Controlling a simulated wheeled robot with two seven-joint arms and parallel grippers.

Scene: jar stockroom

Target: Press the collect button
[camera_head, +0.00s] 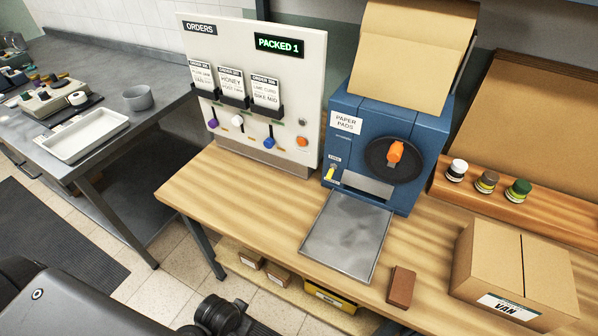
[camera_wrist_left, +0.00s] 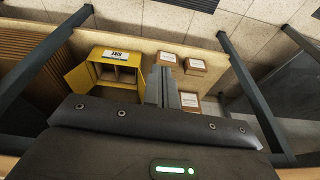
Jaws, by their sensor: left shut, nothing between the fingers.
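An orange round button (camera_head: 302,141) sits at the lower right of the white orders board (camera_head: 310,90); its label is too small to read, so I cannot tell whether it is the collect button. A dark round fitting (camera_head: 302,122) is above it. The board's sign (camera_head: 280,45) reads PACKED 1. My left gripper (camera_wrist_left: 170,72) shows in the left wrist view, shut and empty, with the low shelf beyond it. In the head view, only a dark part of my arm shows at the bottom, well away from the board. My right gripper is not in view.
The blue paper pads machine (camera_head: 352,150) stands right of the board, with a metal tray (camera_head: 345,240) before it. A brown block (camera_head: 401,287) and a VAN carton (camera_head: 515,270) are on the wooden bench. A yellow box (camera_wrist_left: 112,70) and small cartons (camera_wrist_left: 195,62) are on the shelf below.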

